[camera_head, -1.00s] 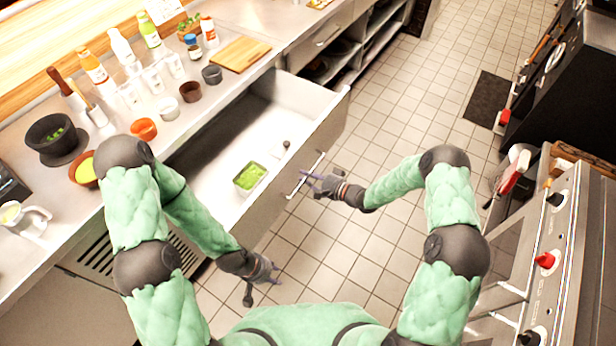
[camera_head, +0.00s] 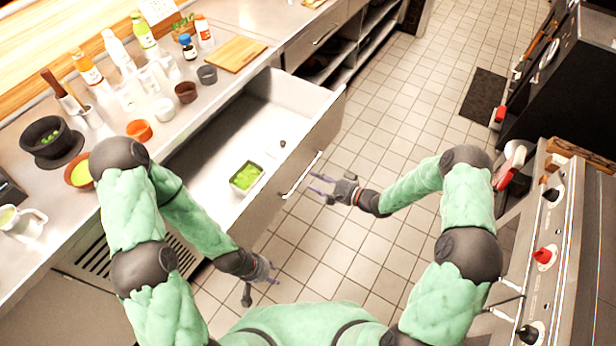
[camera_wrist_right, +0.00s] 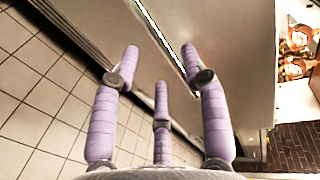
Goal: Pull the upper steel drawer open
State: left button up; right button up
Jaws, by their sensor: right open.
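The upper steel drawer (camera_head: 318,130) stands pulled well out from under the counter. A green-filled square container (camera_head: 246,177) and a small dark round item (camera_head: 283,143) are inside it. The bar handle (camera_head: 288,193) runs along the drawer's front. My right gripper (camera_head: 319,184) is open and empty, just to the right of the handle and apart from it in the head view. Its three purple fingers (camera_wrist_right: 163,80) are spread in the wrist view, with steel surfaces beyond them. My left gripper (camera_head: 273,272) is open and empty, below the drawer's near end in the picture.
The steel counter (camera_head: 215,100) holds bottles, cups, bowls and a cutting board (camera_head: 236,55). A stove with a red knob (camera_head: 544,256) stands at the right. The tiled floor (camera_head: 390,120) between is clear, apart from a dark mat (camera_head: 484,96).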

jog(key=v, duration=0.6)
jog(key=shift+s, duration=0.1)
dwell(0.4)
jog(key=s+a+f+n+g+h, duration=0.2)
jog(key=s+f+g+h, duration=0.1)
jog(key=s+f+h, duration=0.5)
jog(key=s+f+n+g, duration=0.2)
jog(key=s+g, duration=0.3)
jog(key=s, duration=1.1)
jog(key=shift+a+f+n+g+h, duration=0.3)
jog(key=shift+a+f+n+g, duration=0.1)
jog(key=shift+f, duration=0.05)
